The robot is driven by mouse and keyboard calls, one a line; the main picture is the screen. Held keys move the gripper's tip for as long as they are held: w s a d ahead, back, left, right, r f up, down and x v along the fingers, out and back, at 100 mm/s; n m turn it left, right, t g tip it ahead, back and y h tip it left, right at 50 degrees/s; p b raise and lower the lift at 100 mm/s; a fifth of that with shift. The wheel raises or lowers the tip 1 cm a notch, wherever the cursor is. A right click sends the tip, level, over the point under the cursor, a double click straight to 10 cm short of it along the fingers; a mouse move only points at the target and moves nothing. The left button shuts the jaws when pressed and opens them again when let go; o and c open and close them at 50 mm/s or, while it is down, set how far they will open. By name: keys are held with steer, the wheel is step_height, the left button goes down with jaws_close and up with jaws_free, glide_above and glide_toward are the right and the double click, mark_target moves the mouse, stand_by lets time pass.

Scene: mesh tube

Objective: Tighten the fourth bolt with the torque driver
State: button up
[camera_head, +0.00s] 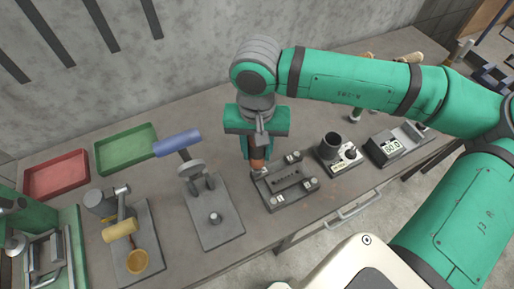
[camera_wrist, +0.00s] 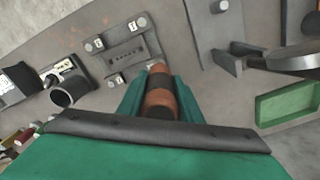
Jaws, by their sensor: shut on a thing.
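My gripper (camera_head: 257,154) is shut on the torque driver (camera_head: 258,164), which has an orange-brown body with a dark band. In the wrist view the driver (camera_wrist: 158,96) sits between the two green fingers. It points down over the back-left corner of the grey bolt plate (camera_head: 297,192). The plate also shows in the wrist view (camera_wrist: 125,52). Bolts with small white number labels show at its other corners, such as one at the back right (camera_head: 292,157). The bolt at the driver's corner is hidden, and I cannot tell whether the tip touches it.
A grey stand with a blue-handled lever (camera_head: 178,143) is close on the left. A dark cup on a base (camera_head: 331,146) and a display reading about 50.0 (camera_head: 391,147) stand right. Green (camera_head: 126,148) and red (camera_head: 57,175) trays lie back left. Bench front is clear.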

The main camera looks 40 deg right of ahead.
steer(key=shift+f, duration=0.25)
stand_by(0.8)
steer(key=shift+r, duration=0.1)
steer(key=shift+r, duration=3)
